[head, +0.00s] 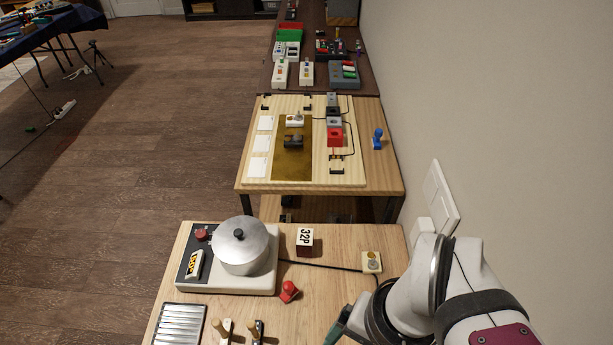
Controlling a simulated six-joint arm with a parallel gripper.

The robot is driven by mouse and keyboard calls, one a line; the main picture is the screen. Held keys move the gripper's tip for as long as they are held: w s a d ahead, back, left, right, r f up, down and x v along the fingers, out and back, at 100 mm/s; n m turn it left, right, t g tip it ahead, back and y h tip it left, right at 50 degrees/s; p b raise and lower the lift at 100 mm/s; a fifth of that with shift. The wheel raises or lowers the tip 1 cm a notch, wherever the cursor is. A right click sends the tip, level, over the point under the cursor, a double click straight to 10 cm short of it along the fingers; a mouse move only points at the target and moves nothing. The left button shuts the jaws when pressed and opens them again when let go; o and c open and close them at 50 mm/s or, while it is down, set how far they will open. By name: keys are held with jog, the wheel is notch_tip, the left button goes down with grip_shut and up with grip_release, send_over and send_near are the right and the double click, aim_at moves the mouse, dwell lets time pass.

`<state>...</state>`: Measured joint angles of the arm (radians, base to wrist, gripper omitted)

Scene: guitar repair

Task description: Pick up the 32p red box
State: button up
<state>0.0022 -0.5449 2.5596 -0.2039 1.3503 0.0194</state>
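The 32p red box (305,243) stands on the light wooden table in the foreground. Its white face bears "32P" in black, turned sideways, and its dark red side shows below. It sits to the right of a silver pot and stands apart from it. My arm comes in at the lower right, and nothing of it touches the box. The fingers of my gripper cannot be made out in the head view.
The silver pot (244,247) sits on a white hotplate at the left. A red object (289,291) lies in front of the box. A black cable runs behind it to a small beige switch box (372,262). A green-and-dark piece (338,327) shows beside my arm. The wall borders the right.

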jog(key=w+a+f+t, duration=0.3)
jog(key=w+f, duration=0.2)
jog(key=w, duration=0.4)
jog(key=w+a+f+t, duration=0.3)
jog(key=w+a+f, duration=0.15)
jog(key=w, duration=0.45)
jog(key=n+t+h, duration=0.2)
jog(key=t+h, duration=0.1)
jog(key=t, duration=0.2)
send_near(305, 236)
jog(key=w+f, duration=0.1)
jog(key=w+d+f, duration=0.1)
jog(key=f, duration=0.1)
jog(key=shift+d, duration=0.2)
jog(key=shift+a+f+n+t, duration=0.15)
jog(key=shift+n+t, duration=0.35)
jog(key=shift+t, duration=0.2)
jog(key=shift+s+a+n+t, duration=0.1)
jog(key=shift+a+n+t, duration=0.2)
jog(key=shift+n+t, duration=0.35)
jog(key=x, duration=0.7)
jog(key=shift+a+f, duration=0.1)
grip_shut()
